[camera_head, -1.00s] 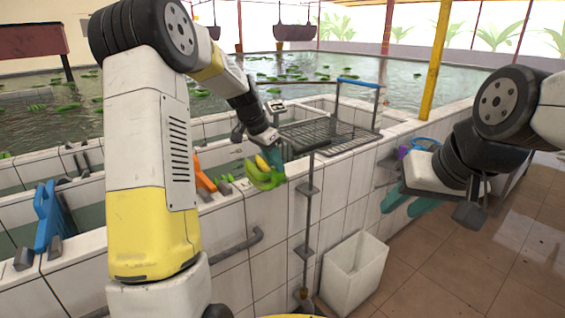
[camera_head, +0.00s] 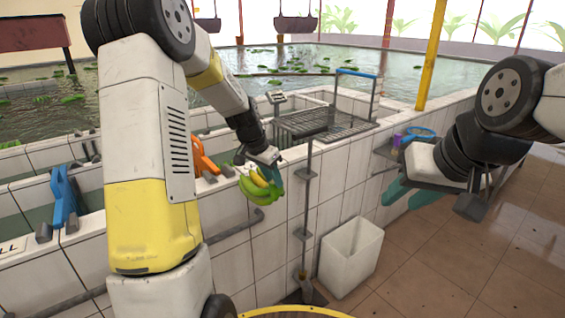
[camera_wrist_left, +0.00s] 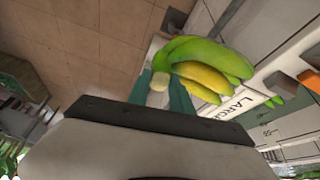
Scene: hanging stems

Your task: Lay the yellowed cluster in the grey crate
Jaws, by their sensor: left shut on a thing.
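A banana cluster, green with yellow fruits among it (camera_head: 256,187), hangs from my left gripper (camera_head: 273,168) in front of the white tiled wall. In the left wrist view the cluster (camera_wrist_left: 205,81) sits at the tips of the teal fingers (camera_wrist_left: 163,92), which are shut on its pale stem end. My right gripper (camera_head: 412,194) is at the right, its teal fingers apart and empty. I cannot make out a grey crate in these views.
A white bin (camera_head: 350,257) stands on the brown tiled floor. A wire rack (camera_head: 335,124) and a thin post are right of the cluster. An orange tool (camera_head: 204,157) and a blue one (camera_head: 63,197) sit along the basin edge. Water lies behind.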

